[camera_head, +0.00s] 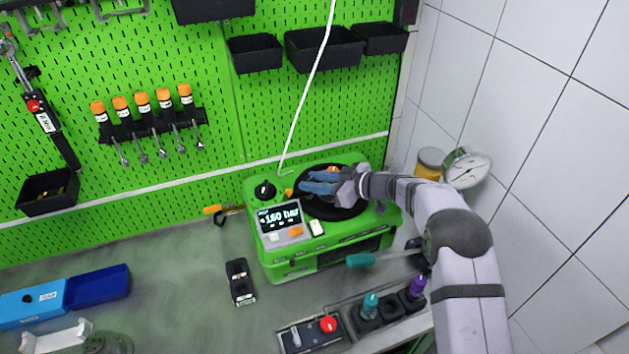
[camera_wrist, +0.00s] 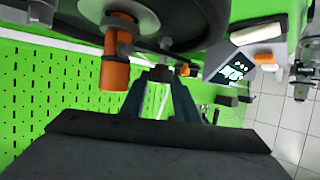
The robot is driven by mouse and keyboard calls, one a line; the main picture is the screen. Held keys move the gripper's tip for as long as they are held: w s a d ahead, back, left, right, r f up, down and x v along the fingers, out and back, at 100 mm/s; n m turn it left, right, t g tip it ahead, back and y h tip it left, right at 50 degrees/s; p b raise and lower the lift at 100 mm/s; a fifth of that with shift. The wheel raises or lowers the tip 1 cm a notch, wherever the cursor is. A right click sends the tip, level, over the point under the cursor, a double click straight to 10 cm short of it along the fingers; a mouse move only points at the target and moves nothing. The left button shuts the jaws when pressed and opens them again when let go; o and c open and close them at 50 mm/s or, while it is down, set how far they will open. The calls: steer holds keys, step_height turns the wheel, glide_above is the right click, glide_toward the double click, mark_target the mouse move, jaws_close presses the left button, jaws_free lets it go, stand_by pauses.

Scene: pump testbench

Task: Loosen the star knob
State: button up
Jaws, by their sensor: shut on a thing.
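The green pump testbench (camera_head: 318,262) stands on the bench, with a black round plate (camera_head: 345,207) on top and a lit display reading 160 bar (camera_head: 279,217). My gripper (camera_head: 304,186) reaches in from the right, low over the plate, with its fingertips near the plate's left side. In the wrist view my gripper (camera_wrist: 160,78) has its blue-grey fingers converging below the dark plate. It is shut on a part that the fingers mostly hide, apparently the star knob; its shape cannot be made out. An orange cylindrical handle (camera_wrist: 115,72) hangs close beside the fingers.
A white cable (camera_head: 310,85) runs up behind the testbench. A black knob (camera_head: 264,190) is at its back left corner. A pressure gauge (camera_head: 467,168) stands behind my arm. A teal-handled tool (camera_head: 361,260) and a control box with a red button (camera_head: 327,325) are in front.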

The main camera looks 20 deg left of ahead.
steer(key=o, duration=1)
steer(key=shift+o, duration=0.2)
steer(key=b+v, duration=0.3)
steer(key=v, duration=0.3)
steer(key=shift+f, duration=0.1)
steer(key=shift+d+r+b, duration=0.35)
steer(key=shift+d+b, duration=0.1)
steer(key=shift+d, duration=0.15)
